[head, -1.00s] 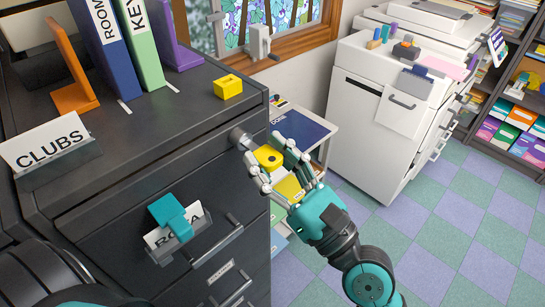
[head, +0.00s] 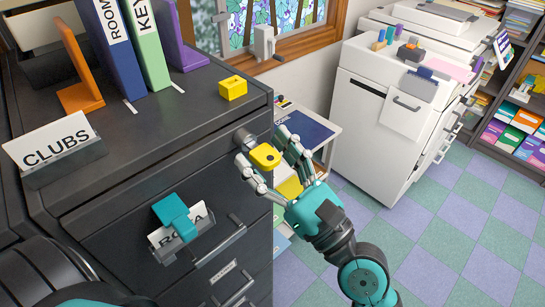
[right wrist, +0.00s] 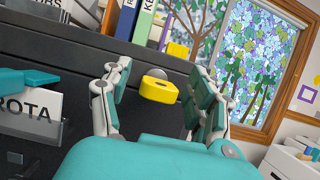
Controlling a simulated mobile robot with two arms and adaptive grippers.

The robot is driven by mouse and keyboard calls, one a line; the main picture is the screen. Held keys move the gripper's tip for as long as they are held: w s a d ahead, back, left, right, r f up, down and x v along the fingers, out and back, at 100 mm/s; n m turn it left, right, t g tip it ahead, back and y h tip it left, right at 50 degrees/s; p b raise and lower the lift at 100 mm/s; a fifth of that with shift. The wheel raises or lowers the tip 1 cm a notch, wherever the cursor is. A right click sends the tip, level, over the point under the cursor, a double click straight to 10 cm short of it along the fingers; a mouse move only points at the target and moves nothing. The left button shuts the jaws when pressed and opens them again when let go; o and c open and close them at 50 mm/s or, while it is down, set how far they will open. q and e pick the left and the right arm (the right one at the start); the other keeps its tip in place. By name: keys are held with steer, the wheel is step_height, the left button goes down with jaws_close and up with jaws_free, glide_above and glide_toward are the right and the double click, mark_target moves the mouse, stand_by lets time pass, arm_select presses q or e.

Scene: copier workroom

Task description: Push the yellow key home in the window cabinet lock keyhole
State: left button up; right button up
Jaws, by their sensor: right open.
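The yellow key (head: 265,157) has a chunky head with a small dark hole. It sticks out in front of the round grey lock (head: 243,136) near the top right of the dark cabinet's front. Its shaft is hidden, so I cannot tell how deep it sits. My right gripper (head: 262,148) is open, with its fingers spread to either side of the key head. In the right wrist view the key (right wrist: 160,90) lies between the open fingers (right wrist: 158,72), with visible gaps on both sides. My left gripper is not in view.
A yellow block (head: 232,88) sits on the cabinet top (head: 150,125) near binders and a CLUBS sign (head: 55,150). A teal clip (head: 172,212) and drawer handle (head: 220,242) stick out below. A low table (head: 318,130) and white copier (head: 385,120) stand right; checkered floor is clear.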

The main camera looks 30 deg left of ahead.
steer(key=v, duration=1.2)
stand_by(0.4)
